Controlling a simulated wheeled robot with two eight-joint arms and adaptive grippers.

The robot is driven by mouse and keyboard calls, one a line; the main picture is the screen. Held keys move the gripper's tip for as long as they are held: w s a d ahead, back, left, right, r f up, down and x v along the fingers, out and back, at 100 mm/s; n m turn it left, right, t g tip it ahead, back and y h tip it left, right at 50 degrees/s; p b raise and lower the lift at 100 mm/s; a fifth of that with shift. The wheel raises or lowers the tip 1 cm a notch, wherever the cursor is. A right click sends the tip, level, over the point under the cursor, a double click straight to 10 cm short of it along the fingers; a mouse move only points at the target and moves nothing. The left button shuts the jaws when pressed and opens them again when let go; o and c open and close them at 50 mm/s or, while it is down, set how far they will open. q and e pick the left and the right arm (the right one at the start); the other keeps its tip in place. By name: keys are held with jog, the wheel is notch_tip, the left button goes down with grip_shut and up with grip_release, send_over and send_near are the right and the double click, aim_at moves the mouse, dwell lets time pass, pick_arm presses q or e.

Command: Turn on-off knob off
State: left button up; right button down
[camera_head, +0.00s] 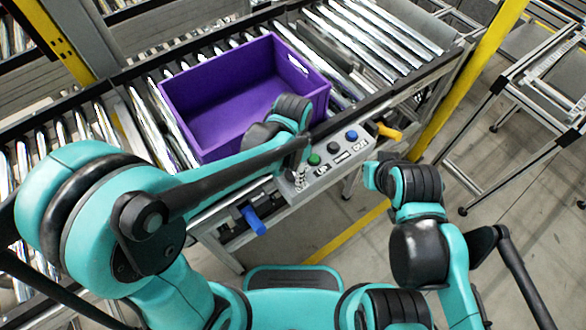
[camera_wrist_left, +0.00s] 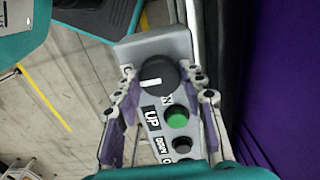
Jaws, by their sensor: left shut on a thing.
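The on-off knob (camera_wrist_left: 157,77) is a round black dial with a white mark, at the end of a grey control panel (camera_head: 348,152). In the left wrist view, the fingers of my left gripper (camera_wrist_left: 163,84) stand on both sides of it and are shut on it. The white mark lies roughly crosswise in that view. In the head view, my left gripper (camera_head: 300,178) is at the panel's near left end and hides the knob. My right arm (camera_head: 415,190) is to the right of the panel; its gripper does not show.
Green (camera_head: 314,159), black (camera_head: 333,148) and blue (camera_head: 351,135) buttons line the panel beside the knob. A purple crate (camera_head: 185,130) stands on the roller conveyor behind. A yellow handle (camera_head: 389,132) and a blue handle (camera_head: 253,221) stick out at the front edge.

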aim_at(293, 172)
dwell(0.4)
pick_arm(q)
jog(key=o, duration=1.2)
jog(key=shift+c, duration=0.2)
jog(key=shift+r, duration=0.1)
notch_tip(293, 172, up, 12)
